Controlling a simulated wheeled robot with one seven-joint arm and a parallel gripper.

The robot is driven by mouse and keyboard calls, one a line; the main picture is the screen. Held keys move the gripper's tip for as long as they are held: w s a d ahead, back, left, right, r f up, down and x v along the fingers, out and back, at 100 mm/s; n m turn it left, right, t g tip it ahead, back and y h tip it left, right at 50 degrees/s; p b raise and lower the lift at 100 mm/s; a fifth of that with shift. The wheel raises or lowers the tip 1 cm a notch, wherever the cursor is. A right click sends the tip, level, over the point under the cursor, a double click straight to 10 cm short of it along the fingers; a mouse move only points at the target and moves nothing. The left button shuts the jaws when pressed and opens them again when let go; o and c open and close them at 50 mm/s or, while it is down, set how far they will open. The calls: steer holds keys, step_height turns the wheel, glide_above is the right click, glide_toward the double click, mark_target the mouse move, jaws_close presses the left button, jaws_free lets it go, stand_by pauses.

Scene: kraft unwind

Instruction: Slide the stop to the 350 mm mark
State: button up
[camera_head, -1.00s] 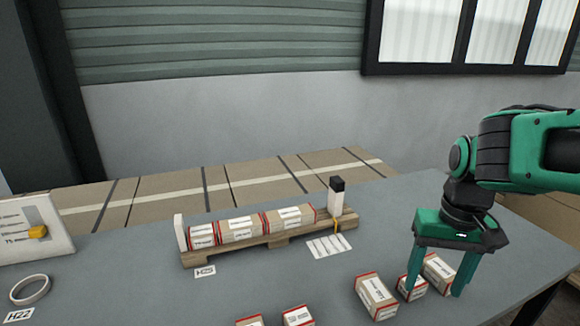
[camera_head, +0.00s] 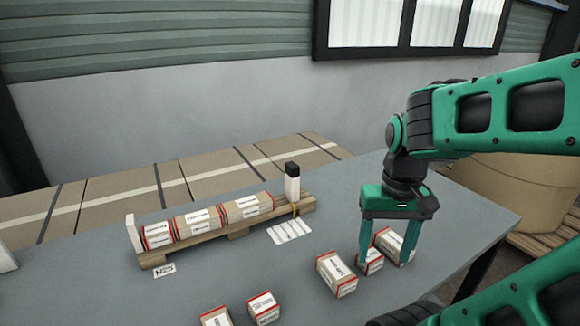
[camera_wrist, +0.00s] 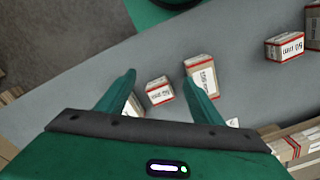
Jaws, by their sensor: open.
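The stop (camera_head: 292,184), a white post with a black top, stands upright at the right end of the wooden rail (camera_head: 240,230). A yellow piece shows at its base. Three red-edged cartons, including a rightmost one (camera_head: 247,207), lie in a row on the rail, from the white end plate (camera_head: 134,233) towards the stop. A card with printed lines (camera_head: 290,230) lies in front of the stop; its marks are too small to read. My gripper (camera_head: 388,255) is open, fingers down, right of the stop and apart from it. The wrist view shows its spread fingers (camera_wrist: 160,95) with nothing gripped.
Loose cartons lie below and around my gripper: a small one (camera_head: 370,262), a larger one (camera_head: 337,274) and one behind the fingers (camera_head: 393,246). Two more (camera_head: 263,307) lie at the front. Bare grey table (camera_head: 455,215) is free to the right.

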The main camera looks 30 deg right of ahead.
stand_by(0.3)
steer(key=shift+c, duration=1)
step_height(320, 180, up, 16)
steer(key=m, duration=1.2)
glide_above(292, 164)
step_height(292, 164, down, 10)
steer(key=shift+s+f, duration=0.1)
steer(key=shift+f, duration=0.05)
